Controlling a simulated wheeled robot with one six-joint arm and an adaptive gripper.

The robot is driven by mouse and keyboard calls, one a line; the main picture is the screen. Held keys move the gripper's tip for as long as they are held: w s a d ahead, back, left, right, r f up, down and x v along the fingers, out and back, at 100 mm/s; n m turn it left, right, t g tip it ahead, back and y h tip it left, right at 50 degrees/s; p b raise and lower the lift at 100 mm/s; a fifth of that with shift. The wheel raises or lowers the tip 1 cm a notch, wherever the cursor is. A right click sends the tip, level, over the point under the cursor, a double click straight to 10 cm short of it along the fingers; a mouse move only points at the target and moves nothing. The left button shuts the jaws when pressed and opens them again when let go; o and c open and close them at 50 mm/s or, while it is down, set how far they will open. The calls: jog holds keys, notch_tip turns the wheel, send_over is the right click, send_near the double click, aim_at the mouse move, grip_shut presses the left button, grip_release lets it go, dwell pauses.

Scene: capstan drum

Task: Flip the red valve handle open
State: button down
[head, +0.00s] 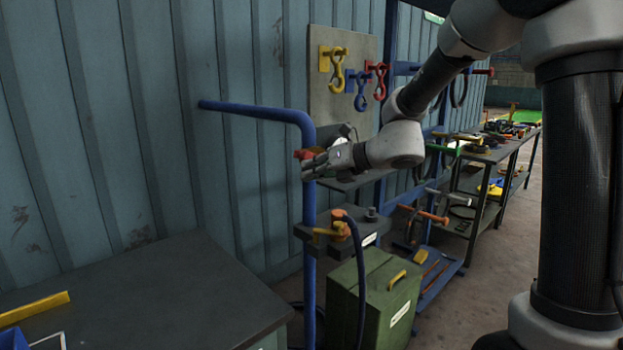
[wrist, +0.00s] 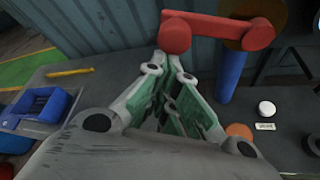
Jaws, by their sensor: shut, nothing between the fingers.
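The red valve handle (wrist: 217,33) shows at the top of the wrist view as a red bar lying across the picture, with a rounded left end and an orange-brown round part (wrist: 262,20) behind its right end. A blue pipe (wrist: 233,72) runs down below it. In the head view a small piece of the red handle (head: 303,154) shows by the blue pipe (head: 309,220), mostly hidden behind my gripper (head: 312,167). In the wrist view my gripper (wrist: 173,62) is shut and empty, its fingertips just below the handle's left end. I cannot tell whether they touch it.
A grey bench top (head: 150,300) with a yellow bar (head: 35,307) is at lower left. Below the gripper are a grey block with an orange fitting (head: 338,228) and a green case (head: 372,290). Coloured hooks (head: 358,80) hang on a wall board.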

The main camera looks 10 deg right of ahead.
jog(key=w+d+r+m+y, duration=0.4)
jog(key=r+m, duration=0.3)
jog(key=r, duration=0.2)
jog(key=shift+d+g, duration=0.3)
jog(key=shift+d, duration=0.55)
jog(key=shift+w+d+r, duration=0.1)
jog(key=shift+w, duration=0.05)
